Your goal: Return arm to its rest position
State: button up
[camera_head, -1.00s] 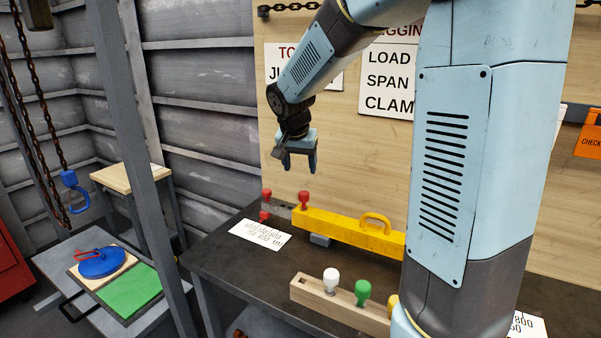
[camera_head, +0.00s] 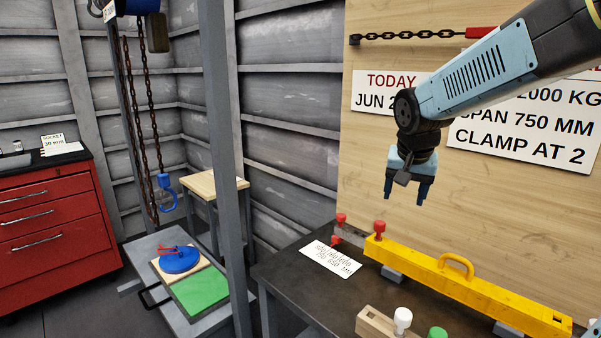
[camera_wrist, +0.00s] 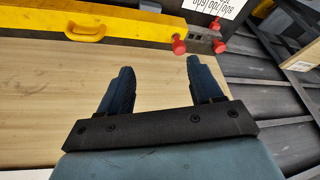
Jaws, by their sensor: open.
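My gripper (camera_head: 408,196) hangs from my light-blue arm in the head view, fingers down, above the dark workbench and in front of the wooden board. It is open, and nothing shows between its fingers. In the wrist view my gripper (camera_wrist: 160,82) has its two blue fingers spread apart over plain wood. The yellow spreader beam (camera_head: 478,291) lies on the workbench below and to the right of the gripper, apart from it. The beam also shows in the wrist view (camera_wrist: 140,27).
The workbench (camera_head: 325,293) also bears a white printed card (camera_head: 333,258) and a wooden block (camera_head: 384,322) with coloured knobs. A grey post (camera_head: 226,160) stands left of the bench. Beyond it are a cart (camera_head: 218,312), a blue hook (camera_head: 166,192) on a chain and a red cabinet (camera_head: 50,228).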

jog(key=s+r+n+t+y, duration=0.1)
jog(key=s+n, duration=0.3)
jog(key=s, duration=1.4)
jog(key=shift+s+r, duration=0.3)
jog(key=shift+r, duration=0.05)
